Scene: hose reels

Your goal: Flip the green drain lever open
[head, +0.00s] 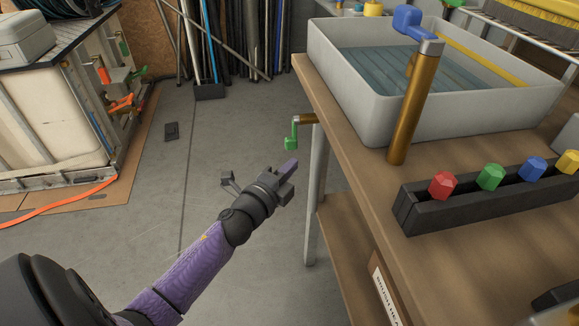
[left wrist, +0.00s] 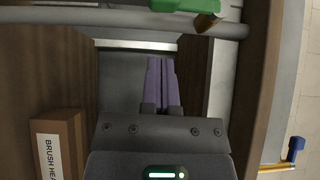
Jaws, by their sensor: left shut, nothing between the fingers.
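The green drain lever (head: 292,138) hangs down from a short brass pipe (head: 307,119) at the left edge of the workbench. In the left wrist view, a green piece that looks like the lever (left wrist: 185,5) shows at the top edge, partly cut off, with a brass end beside it. My left gripper (head: 289,167) is just below the lever in the head view, its purple fingers together and empty. The closed fingers also show in the left wrist view (left wrist: 160,75), with a visible gap to the green piece. My right gripper is not in view.
The wooden workbench (head: 345,130) carries a grey water basin (head: 375,110), a brass tap (head: 412,110) with a blue handle, and a black rack (head: 430,215) with coloured knobs. A bench leg (head: 315,200) stands right of my gripper. Open floor (head: 215,150) lies left.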

